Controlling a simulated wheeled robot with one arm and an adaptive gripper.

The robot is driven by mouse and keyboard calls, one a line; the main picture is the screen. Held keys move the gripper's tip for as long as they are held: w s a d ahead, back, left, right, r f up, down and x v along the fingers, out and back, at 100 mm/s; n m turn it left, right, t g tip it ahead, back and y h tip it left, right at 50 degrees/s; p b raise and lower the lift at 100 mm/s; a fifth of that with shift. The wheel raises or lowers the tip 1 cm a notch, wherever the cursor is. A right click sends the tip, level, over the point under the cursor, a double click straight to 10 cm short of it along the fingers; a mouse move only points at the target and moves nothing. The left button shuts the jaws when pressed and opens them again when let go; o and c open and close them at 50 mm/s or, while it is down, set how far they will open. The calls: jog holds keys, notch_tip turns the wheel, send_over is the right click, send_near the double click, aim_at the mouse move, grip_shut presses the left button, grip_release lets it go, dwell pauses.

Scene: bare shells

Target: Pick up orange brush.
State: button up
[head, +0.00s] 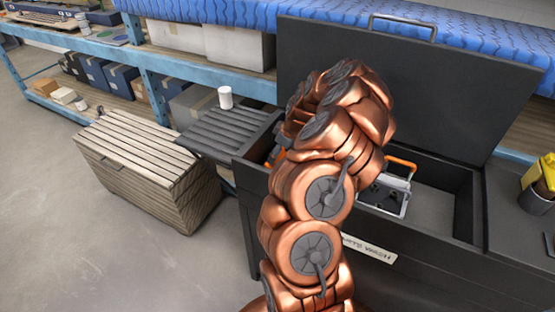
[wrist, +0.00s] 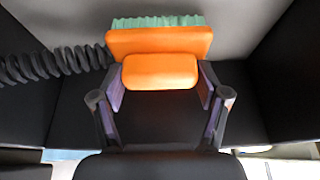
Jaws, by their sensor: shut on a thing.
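The orange brush (wrist: 158,42) with pale green bristles is in the wrist view, at the upper middle. It has a wide orange head and a shorter orange block, its handle, nearer to me. My gripper (wrist: 160,84) has one finger on each side of the handle and is shut on it. The brush is inside a dark-walled basin with a grey floor; I cannot tell whether it touches the floor. In the head view my copper arm hides the gripper and most of that part of the basin (head: 462,212).
A dark ribbed hose (wrist: 50,66) lies left of the brush. In the head view, a metal box with an orange handle (head: 388,196) stands in the basin. A raised dark lid (head: 420,95) is behind. A white cup (head: 225,97) stands on the ribbed side shelf (head: 215,135).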

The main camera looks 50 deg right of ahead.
notch_tip(320, 180, up, 10)
jog(key=b, duration=0.3)
dwell(0.4)
